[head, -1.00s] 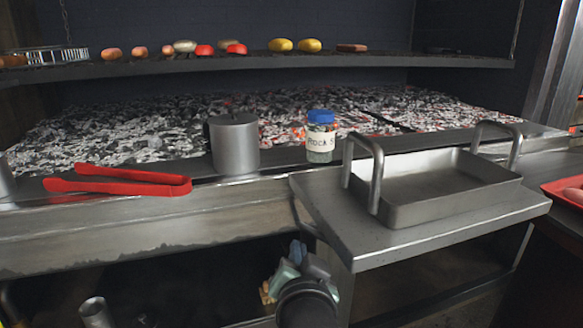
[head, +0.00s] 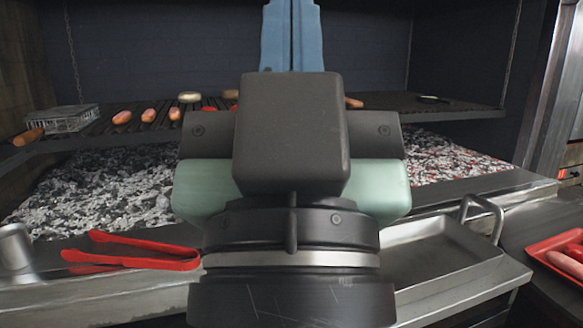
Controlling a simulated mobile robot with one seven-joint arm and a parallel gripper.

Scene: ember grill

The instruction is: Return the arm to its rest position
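My gripper (head: 291,12) stands upright in the middle of the head view, large and close to the camera. Its two blue fingers point up past the top edge of the frame and lie side by side with only a thin dark line between them. Nothing shows between them, though the very tips are near or beyond the frame's edge. The dark grey gripper body and pale green wrist part below it cover the centre of the grill and counter. The metal pot and blue-lidded jar are hidden behind it.
Red tongs (head: 130,252) lie on the counter at left. A metal tray (head: 450,278) with raised handles sits at right, a red tray (head: 545,250) with sausages beyond it. The grill rack (head: 440,103) holds several foods above the coals (head: 95,195).

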